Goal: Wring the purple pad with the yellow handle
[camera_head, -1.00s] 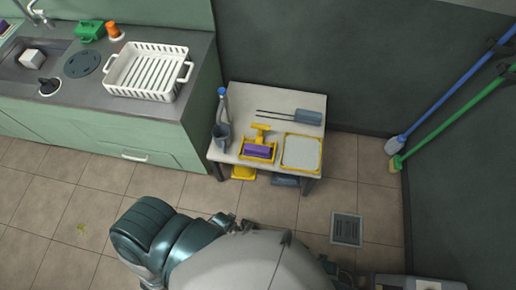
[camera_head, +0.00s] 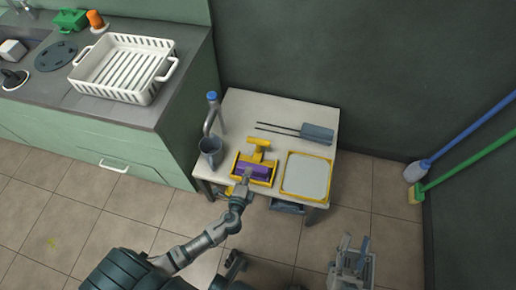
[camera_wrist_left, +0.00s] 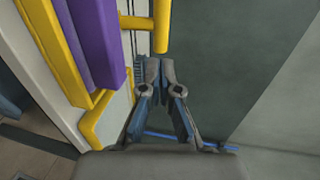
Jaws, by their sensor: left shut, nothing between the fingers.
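The purple pad (camera_head: 252,169) lies in a yellow frame (camera_head: 240,180) on the small table. The yellow handle (camera_head: 259,148) stands up behind the pad. In the left wrist view the purple pad (camera_wrist_left: 91,42) is at the upper left and a yellow bar of the handle (camera_wrist_left: 161,27) is at top centre. My left gripper (camera_head: 246,176) is at the front of the pad in the head view, partly covering it. In the wrist view my left gripper (camera_wrist_left: 160,66) is shut and empty, its tips just below the handle bar in the picture. My right gripper (camera_head: 352,248) is low, in front of the table.
On the table (camera_head: 240,105) are a grey cup (camera_head: 210,149), a blue-topped bottle (camera_head: 212,112), a grey-blue tool (camera_head: 316,133) and a yellow-rimmed tray (camera_head: 287,188). A counter with a white rack (camera_head: 127,65) stands left. Two long-handled brushes lean at the right wall.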

